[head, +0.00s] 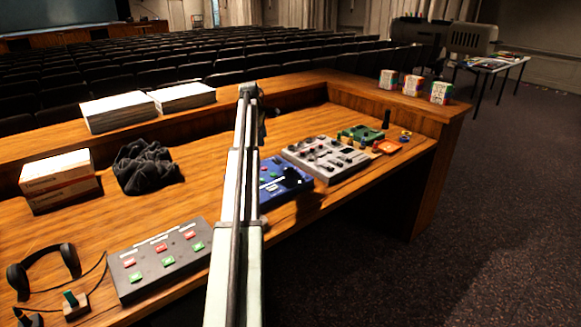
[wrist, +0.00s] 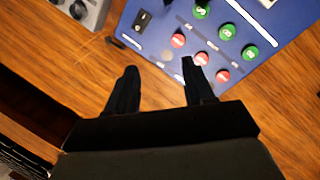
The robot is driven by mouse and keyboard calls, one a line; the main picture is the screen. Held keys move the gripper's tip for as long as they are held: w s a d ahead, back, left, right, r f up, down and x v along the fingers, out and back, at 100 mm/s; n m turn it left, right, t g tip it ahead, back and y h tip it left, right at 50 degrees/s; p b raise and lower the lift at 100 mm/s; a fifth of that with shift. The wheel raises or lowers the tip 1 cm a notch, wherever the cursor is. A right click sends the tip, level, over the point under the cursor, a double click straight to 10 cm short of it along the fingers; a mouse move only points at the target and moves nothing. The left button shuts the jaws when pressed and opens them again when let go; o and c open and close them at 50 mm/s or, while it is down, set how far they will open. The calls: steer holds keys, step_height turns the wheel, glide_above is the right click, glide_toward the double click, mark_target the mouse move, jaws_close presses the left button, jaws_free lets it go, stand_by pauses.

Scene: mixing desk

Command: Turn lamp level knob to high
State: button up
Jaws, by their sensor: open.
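A blue panel (wrist: 205,40) with red and green round buttons and a small black rocker switch (wrist: 142,20) lies ahead of my gripper (wrist: 159,70) in the wrist view. The gripper is open and empty, its two black fingers apart, pointing at the panel's near edge. In the head view the blue panel (head: 283,181) is partly hidden behind my arm. A grey mixer (head: 326,158) with several knobs stands to its right; its corner with a round knob (wrist: 78,10) shows at the wrist view's upper left. I cannot tell which control is the lamp level knob.
A dark button box (head: 160,258), headphones (head: 45,268) and a small lever box (head: 75,304) are at the desk's left. A black cloth (head: 145,167) and white carton (head: 60,180) lie behind. Green (head: 361,134) and orange (head: 386,147) devices sit beyond the mixer.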

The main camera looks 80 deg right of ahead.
mark_target(290, 168)
steer(key=s+a+t+y, duration=0.1)
steer(key=s+t+y, duration=0.15)
steer(key=s, duration=0.95)
steer(key=shift+g, duration=0.45)
step_height(290, 168, down, 13)
steer(key=shift+w+a+r, duration=0.1)
steer(key=shift+r, duration=0.1)
steer(key=shift+c, duration=0.5)
jaws_close()
